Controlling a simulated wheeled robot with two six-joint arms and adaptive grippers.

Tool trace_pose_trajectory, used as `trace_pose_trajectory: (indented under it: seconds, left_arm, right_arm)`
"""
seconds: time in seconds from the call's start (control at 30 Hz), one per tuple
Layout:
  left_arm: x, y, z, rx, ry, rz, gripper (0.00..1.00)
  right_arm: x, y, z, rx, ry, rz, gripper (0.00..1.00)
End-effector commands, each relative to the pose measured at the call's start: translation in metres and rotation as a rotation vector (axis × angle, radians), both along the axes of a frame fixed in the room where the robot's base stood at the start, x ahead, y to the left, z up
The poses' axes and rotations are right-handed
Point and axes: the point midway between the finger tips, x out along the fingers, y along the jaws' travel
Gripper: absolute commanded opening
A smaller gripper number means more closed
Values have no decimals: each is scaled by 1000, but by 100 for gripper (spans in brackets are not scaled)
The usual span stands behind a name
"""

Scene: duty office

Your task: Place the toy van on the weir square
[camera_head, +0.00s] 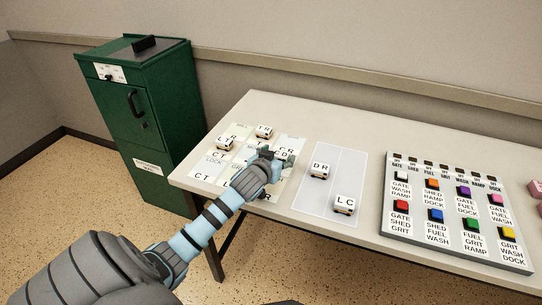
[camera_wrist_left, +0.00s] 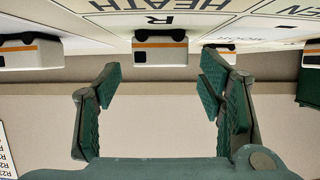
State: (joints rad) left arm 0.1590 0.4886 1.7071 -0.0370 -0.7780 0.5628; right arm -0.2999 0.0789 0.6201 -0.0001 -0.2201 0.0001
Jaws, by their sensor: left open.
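My left gripper (camera_head: 275,160) is over the right part of a light grid mat (camera_head: 202,172) of printed squares. In the left wrist view the gripper (camera_wrist_left: 160,95) is open and empty, with a white toy van (camera_wrist_left: 160,50) ahead between the fingers, apart from them. One square reads HEATH; I cannot read a weir label. White toy vans stand on the mat at its back left (camera_head: 226,143) and back (camera_head: 264,131); others are partly hidden by my gripper. Two more vans, by letters DR (camera_head: 320,171) and LC (camera_head: 344,205), stand on a grey two-column mat (camera_head: 316,201). My right gripper is not in view.
A button panel (camera_head: 455,255) with several coloured buttons and labels lies on the right of the white table (camera_head: 320,120). Pink blocks (camera_head: 536,188) are at the right edge. A green cabinet (camera_head: 150,110) stands left of the table. The table's back strip is clear.

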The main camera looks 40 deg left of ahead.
Motion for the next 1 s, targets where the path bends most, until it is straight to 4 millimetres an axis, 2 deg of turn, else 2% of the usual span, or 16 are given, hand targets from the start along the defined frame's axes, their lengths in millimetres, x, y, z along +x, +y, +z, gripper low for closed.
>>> trace_pose_trajectory:
  seconds: [0.2,0.3,0.4,1.0]
  left_arm:
    - [-52,-18,28,4,1,-4,63]
    - [-73,-25,36,2,1,-2,63]
    - [-85,-29,40,2,1,-1,63]
    - [-88,-31,40,-1,0,0,63]
  right_arm:
    - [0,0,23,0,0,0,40]
    - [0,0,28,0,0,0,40]
    - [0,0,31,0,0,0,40]
    - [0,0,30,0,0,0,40]
